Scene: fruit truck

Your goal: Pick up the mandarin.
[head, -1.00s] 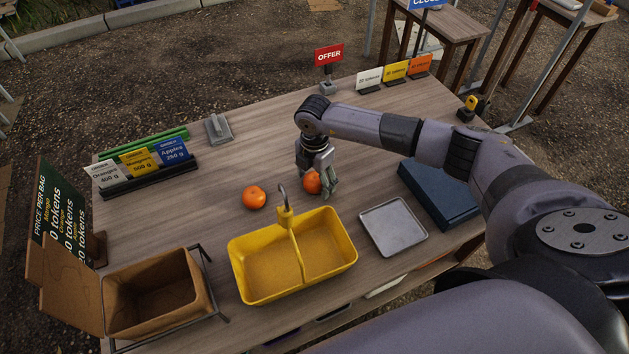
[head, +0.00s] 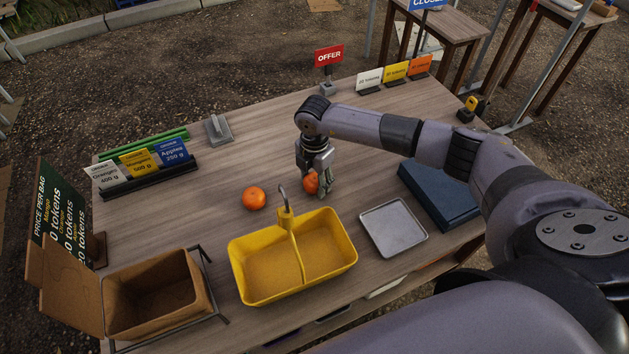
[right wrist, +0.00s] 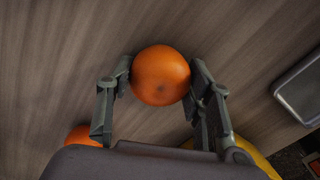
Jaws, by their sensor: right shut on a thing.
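One orange mandarin (head: 311,182) is between the fingers of my right gripper (head: 318,184), behind the yellow basket. In the right wrist view the same mandarin (right wrist: 160,76) sits between the two fingers, which are shut on it from both sides. I cannot tell whether it touches the table. A second orange fruit (head: 254,198) lies on the table to the left, apart from the gripper. It also shows partly at the lower left of the right wrist view (right wrist: 80,135). My left gripper is out of view.
A yellow two-part basket (head: 347,262) with an upright handle stands just in front of the gripper. A grey tray (head: 394,228) and a dark blue box (head: 440,195) lie to the right. An open cardboard box (head: 150,292) stands front left. Sign holders line the back.

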